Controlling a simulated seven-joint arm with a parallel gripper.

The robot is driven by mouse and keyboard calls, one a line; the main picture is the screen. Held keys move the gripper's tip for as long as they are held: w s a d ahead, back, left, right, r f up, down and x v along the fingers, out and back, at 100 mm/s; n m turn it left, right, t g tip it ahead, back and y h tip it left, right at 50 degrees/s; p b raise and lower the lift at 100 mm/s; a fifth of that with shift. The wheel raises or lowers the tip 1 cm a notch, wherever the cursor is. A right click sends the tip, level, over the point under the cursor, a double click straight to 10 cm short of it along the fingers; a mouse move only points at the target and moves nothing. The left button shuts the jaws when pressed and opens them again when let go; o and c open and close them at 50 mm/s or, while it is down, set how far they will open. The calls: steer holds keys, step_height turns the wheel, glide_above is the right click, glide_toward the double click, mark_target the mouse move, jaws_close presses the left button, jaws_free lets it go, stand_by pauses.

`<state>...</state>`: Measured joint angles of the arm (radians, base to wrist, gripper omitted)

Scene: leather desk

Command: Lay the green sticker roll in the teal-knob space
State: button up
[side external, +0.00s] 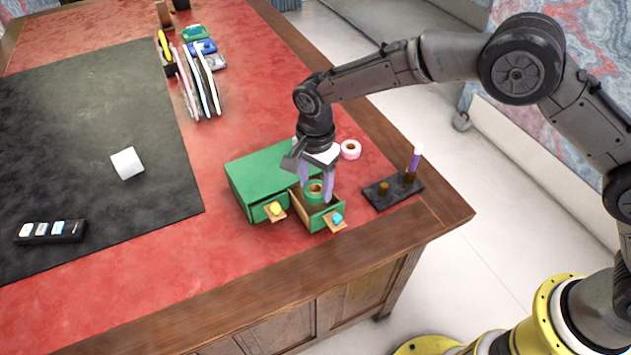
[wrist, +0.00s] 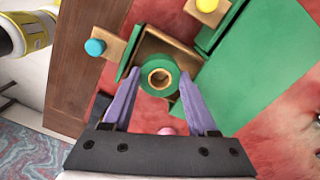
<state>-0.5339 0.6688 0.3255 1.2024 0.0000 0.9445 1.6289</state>
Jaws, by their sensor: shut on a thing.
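The green sticker roll (side external: 314,190) is a green ring with a tan core, and it also shows in the wrist view (wrist: 160,78). My gripper (side external: 316,188) points down over the open teal-knob drawer, its purple fingers shut on the roll; the fingers show in the wrist view (wrist: 156,85). The drawer with the teal knob (side external: 337,218) is pulled out of the green cabinet (side external: 262,168). In the wrist view the roll overlaps the drawer opening beside the teal knob (wrist: 95,47). I cannot tell whether the roll touches the drawer floor.
The yellow-knob drawer (side external: 276,209) is beside it, partly out. A pink roll (side external: 350,149) lies behind my gripper. A dark stand (side external: 393,190) with pegs is on the right near the desk edge. A white cube (side external: 127,163) sits on the black mat (side external: 85,130).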

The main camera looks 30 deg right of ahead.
steer(key=o, duration=1.4)
